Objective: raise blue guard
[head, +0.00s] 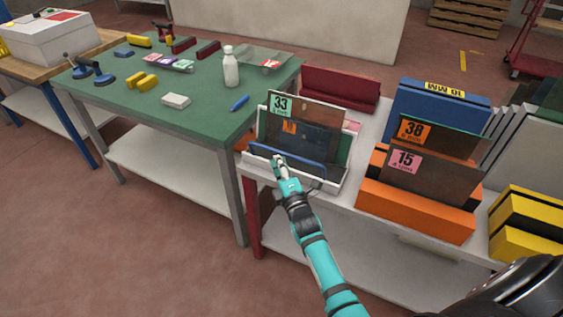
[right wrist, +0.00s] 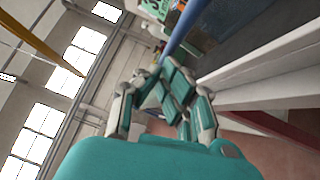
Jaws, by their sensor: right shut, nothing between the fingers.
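The blue guard (head: 300,168) is a long low bar across the front of a white rack that holds dark glass panes and a card marked 33 (head: 280,104). It sits low, in front of the panes. My right gripper (head: 277,161) is shut and empty at the guard's left part, its fingertips covering a bit of it. In the right wrist view the guard (right wrist: 186,26) runs just beyond the shut fingers (right wrist: 157,76); I cannot tell whether they touch it. My left gripper is not in view.
The white bench (head: 342,212) carries an orange rack (head: 418,208) with panes marked 38 and 15, a dark red rack (head: 340,88) and a blue case (head: 437,105). A green table (head: 205,112) with a bottle and small tools stands at the left.

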